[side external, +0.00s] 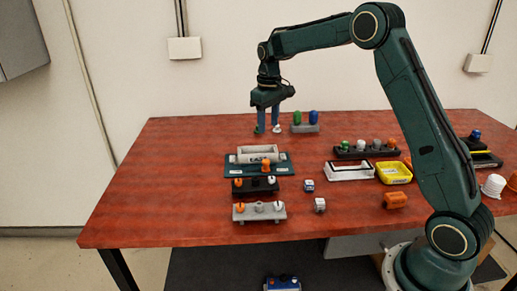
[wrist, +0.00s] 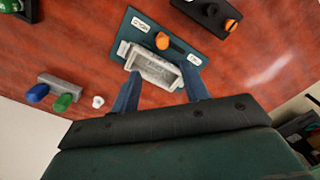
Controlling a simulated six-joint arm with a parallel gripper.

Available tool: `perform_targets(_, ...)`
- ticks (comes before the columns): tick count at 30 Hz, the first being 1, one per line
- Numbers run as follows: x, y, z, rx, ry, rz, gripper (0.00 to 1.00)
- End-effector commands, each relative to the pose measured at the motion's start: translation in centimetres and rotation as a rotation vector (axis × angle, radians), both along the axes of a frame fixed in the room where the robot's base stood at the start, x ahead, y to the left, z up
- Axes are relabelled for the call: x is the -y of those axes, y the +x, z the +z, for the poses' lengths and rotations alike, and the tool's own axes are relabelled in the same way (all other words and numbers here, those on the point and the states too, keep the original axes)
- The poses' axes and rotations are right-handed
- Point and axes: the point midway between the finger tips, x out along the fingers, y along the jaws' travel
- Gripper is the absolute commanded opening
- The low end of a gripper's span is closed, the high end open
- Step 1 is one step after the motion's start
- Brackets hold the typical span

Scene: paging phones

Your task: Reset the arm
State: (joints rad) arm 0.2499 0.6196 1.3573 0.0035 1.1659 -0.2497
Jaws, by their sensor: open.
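My gripper (side external: 268,128) hangs pointing down over the far part of the red table, left of the grey block with a green and a blue peg (side external: 305,128). In the wrist view its two blue fingers (wrist: 160,76) stand apart with nothing held between them. The fingers point toward a grey tray (wrist: 153,68) on a teal board, which lies nearer the camera in the side view (side external: 258,169). An orange knob (wrist: 162,40) is on the board. The exact gap between fingertips and table is unclear.
A black block (side external: 254,186) and a grey block (side external: 259,212) with knobs stand in front of the board. A yellow tray (side external: 394,174), white-edged box (side external: 349,171) and orange cylinder (side external: 395,200) lie right. The table's left side (side external: 160,190) is clear.

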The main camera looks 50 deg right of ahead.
Motion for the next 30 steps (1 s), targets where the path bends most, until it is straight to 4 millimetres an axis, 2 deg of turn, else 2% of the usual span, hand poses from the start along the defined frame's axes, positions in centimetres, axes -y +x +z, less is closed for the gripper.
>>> perform_targets(6,0.0,0.0,1.2,0.0,0.0,0.0,0.45)
perform_targets(20,-0.2,-0.2,1.6,0.005,-0.001,0.0,0.45)
perform_targets(26,-1.2,-1.5,3.5,0.03,-0.007,0.002,0.45)
perform_targets(30,-2.5,-3.3,5.7,0.062,-0.014,0.002,0.45)
